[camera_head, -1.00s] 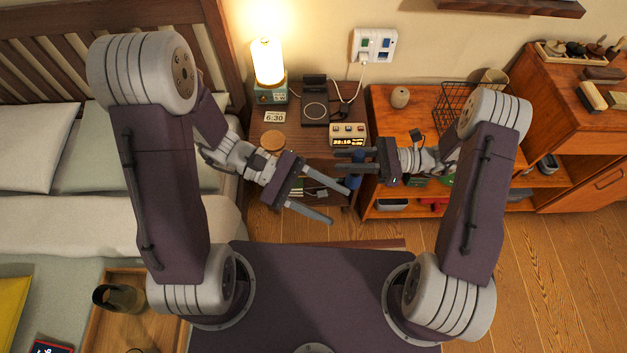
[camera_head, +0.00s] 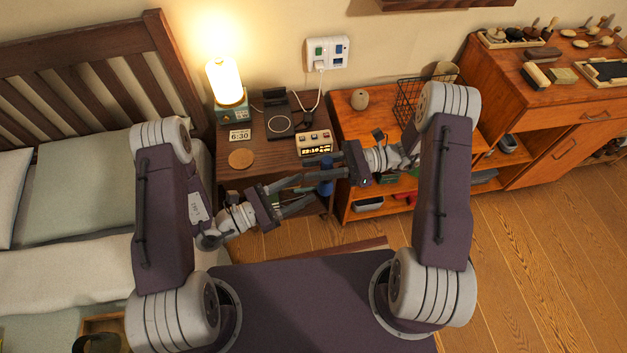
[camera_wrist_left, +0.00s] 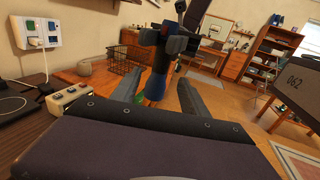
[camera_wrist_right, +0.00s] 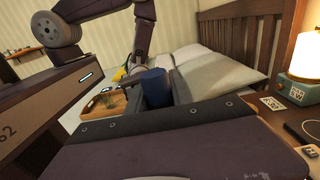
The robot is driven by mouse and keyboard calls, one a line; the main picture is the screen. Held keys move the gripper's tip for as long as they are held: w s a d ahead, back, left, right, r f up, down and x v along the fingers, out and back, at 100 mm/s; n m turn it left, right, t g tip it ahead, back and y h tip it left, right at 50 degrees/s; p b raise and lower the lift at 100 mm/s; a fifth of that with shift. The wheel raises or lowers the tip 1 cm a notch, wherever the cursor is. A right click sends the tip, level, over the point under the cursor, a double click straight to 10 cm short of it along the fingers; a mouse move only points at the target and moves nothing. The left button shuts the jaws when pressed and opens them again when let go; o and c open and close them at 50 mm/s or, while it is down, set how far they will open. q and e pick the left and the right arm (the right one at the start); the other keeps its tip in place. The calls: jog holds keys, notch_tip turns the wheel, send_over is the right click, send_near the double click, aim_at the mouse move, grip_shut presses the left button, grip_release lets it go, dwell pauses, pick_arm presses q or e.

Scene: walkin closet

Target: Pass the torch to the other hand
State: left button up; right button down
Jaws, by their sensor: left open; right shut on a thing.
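The blue torch (camera_head: 326,177) is upright, held by my right gripper (camera_head: 322,168), which reaches in from the right and is shut on it. The torch's blue body also shows in the left wrist view (camera_wrist_left: 155,86) and the right wrist view (camera_wrist_right: 155,88). My left gripper (camera_head: 318,189) is open, its fingers pointing right toward the torch. In the left wrist view the torch's lower part stands between the two spread left fingers, below my right gripper. Whether the left fingers touch it cannot be told.
An orange shelf unit (camera_head: 378,125) with a wire basket (camera_head: 410,100) is right. The bed is left.

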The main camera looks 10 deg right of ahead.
pick_arm(q)
jog(key=x, duration=0.8)
jog(key=shift+c, duration=0.2)
grip_shut()
pick_arm(e)
jog(key=c, duration=1.1)
grip_release()
jog(key=shift+o, duration=0.2)
